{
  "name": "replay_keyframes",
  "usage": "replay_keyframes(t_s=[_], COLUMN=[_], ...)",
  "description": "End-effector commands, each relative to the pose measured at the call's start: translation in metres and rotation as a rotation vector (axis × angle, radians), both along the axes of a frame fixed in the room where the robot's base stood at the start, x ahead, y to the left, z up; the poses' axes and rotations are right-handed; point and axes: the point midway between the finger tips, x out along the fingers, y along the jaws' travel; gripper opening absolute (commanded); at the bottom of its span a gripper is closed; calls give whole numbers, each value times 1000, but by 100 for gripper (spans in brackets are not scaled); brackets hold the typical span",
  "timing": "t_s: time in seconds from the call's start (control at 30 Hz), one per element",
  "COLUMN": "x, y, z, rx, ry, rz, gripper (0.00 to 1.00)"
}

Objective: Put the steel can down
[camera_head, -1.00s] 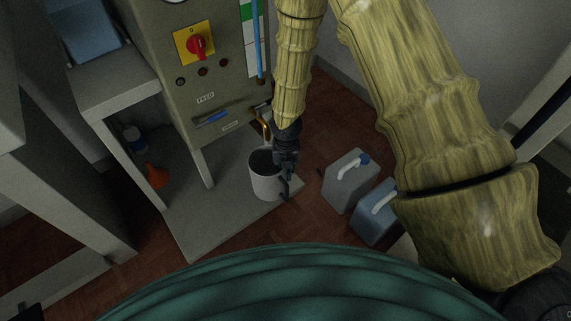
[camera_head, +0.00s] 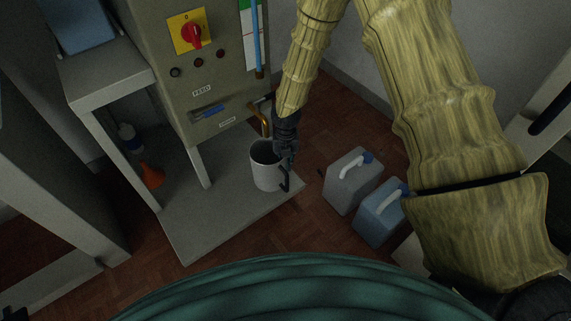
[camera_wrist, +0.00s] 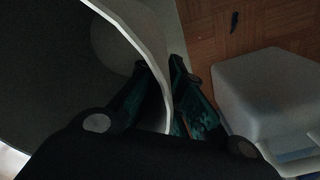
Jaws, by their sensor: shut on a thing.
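The steel can (camera_head: 267,171) is a light grey, open-topped cylinder with a dark handle on its right side. It is upright over the grey base shelf (camera_head: 214,222) under the machine; I cannot tell whether its bottom touches the shelf. My gripper (camera_head: 288,153) is at the can's right rim. In the wrist view the can's pale rim (camera_wrist: 150,62) runs between the two fingers of my gripper (camera_wrist: 175,85), which are shut on it. The can's inside is dark.
A brass spout (camera_head: 265,122) of the grey machine (camera_head: 205,85) is just above and behind the can. Two jerrycans stand on the floor to the right, a grey one (camera_head: 349,184) and a bluish one (camera_head: 376,222). An orange funnel (camera_head: 152,175) is at left.

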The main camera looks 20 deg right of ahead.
Motion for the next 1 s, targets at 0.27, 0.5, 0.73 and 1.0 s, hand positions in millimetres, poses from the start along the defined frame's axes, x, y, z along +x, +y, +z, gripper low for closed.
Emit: replay_keyframes(t_s=[0.27, 0.5, 0.73, 1.0], x=[0, 0, 0, 1], y=[0, 0, 0, 0], z=[1, -1, -1, 14], rx=[1, 0, 0, 0], ry=[-1, -1, -1, -2], rz=[1, 1, 1, 1], gripper=[0, 29, 29, 29])
